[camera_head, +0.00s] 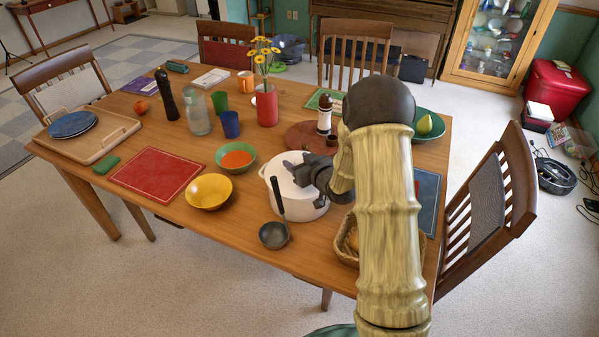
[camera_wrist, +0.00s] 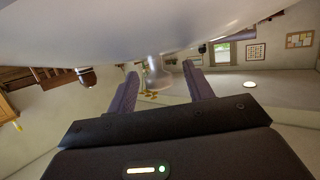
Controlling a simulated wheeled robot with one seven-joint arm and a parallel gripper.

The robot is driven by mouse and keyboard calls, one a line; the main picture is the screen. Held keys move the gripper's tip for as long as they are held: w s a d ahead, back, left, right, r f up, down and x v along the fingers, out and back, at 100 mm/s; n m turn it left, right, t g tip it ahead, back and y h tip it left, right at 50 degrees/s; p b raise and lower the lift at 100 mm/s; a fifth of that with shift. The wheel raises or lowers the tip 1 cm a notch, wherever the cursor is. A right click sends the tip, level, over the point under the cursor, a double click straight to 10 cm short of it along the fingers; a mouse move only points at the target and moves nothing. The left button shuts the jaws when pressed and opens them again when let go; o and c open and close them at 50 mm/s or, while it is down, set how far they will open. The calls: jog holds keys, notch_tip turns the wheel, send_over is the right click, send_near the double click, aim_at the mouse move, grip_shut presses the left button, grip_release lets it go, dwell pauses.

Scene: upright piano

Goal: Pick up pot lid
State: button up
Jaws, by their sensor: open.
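The white pot (camera_head: 297,203) stands on the wooden table with its pale lid (camera_head: 291,178) on top, partly hidden by my gripper. My gripper (camera_head: 296,172) is over the lid at its middle. In the wrist view the lid (camera_wrist: 150,25) fills the upper part as a smooth white surface. Its small knob (camera_wrist: 158,74) stands out between my two open, ridged fingers (camera_wrist: 160,85). Gaps show on both sides of the knob, and I cannot tell whether the fingers reach fully around it.
A wicker basket (camera_head: 346,242) is close on the right.

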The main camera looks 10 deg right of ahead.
aim_at(299, 161)
dwell(0.4)
grip_shut()
jog(key=shift+r, duration=0.1)
notch_tip(299, 161, up, 10)
dwell(0.6)
jog(key=shift+p, duration=0.95)
